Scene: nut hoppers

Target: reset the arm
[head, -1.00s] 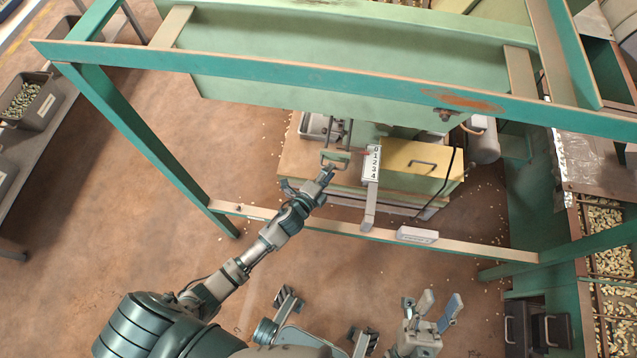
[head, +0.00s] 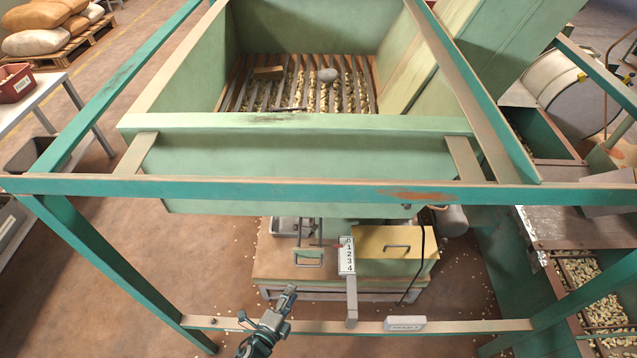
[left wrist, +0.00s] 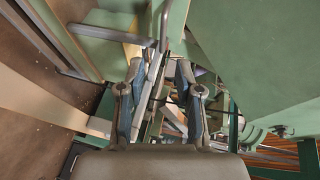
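My left gripper (head: 287,294) is at the bottom of the head view, below and a little left of a small green handle (head: 308,262). In the left wrist view its two fingers (left wrist: 160,72) stand apart, with a gap between them and nothing seen held. Metal bars and green parts show beyond the gap; I cannot tell how far off they are. The left forearm runs out of the bottom edge. My right gripper is outside both current views.
A teal frame bar (head: 300,189) crosses in front of the green hopper (head: 300,152); a lower rail (head: 260,325) runs near my left gripper. A scale marked 0 to 4 (head: 347,258) and a yellowish lid (head: 375,241) are at right.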

